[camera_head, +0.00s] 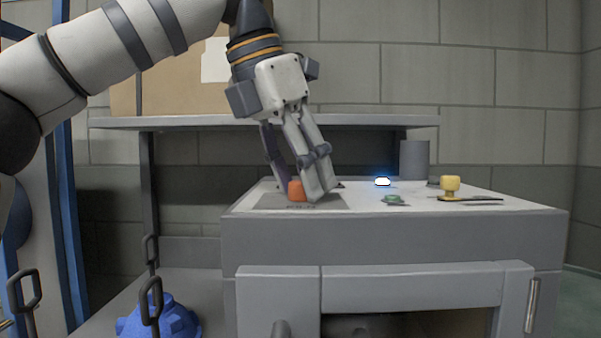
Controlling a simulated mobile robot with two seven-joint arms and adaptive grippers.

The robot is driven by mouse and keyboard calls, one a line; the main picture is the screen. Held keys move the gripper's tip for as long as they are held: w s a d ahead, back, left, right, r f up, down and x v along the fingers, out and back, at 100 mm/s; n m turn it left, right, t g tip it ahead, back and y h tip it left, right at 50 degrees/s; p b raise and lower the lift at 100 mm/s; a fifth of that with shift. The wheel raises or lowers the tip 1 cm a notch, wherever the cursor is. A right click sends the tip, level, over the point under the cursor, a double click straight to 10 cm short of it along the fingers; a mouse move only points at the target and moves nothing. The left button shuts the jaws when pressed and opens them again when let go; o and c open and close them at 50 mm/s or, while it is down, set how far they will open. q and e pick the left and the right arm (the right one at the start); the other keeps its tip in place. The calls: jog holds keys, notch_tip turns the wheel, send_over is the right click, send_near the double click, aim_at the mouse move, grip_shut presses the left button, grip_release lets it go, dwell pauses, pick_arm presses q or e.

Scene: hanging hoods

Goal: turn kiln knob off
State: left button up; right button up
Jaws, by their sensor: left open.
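The kiln knob, an orange knob (297,191), stands on a dark plate (262,203) with lettering, at the left of the kiln's white top. My left gripper (303,193) points down at it from above. Its fingers are open, one in front and to the right of the knob, the other behind and to the left. The near finger hides part of the knob. I cannot tell whether either finger touches it. The knob's pointing direction does not show clearly. My right gripper is not in view.
A glowing light (382,182), a green part (394,199) and a yellow knob (450,186) are on the top right of the knob. A grey shelf (380,121) with a cardboard box (160,85) runs behind. A blue object (165,318) lies lower left.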

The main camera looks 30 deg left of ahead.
pick_arm(q)
jog(key=shift+s+a+r, duration=0.1)
jog(key=shift+c, duration=0.6)
grip_shut()
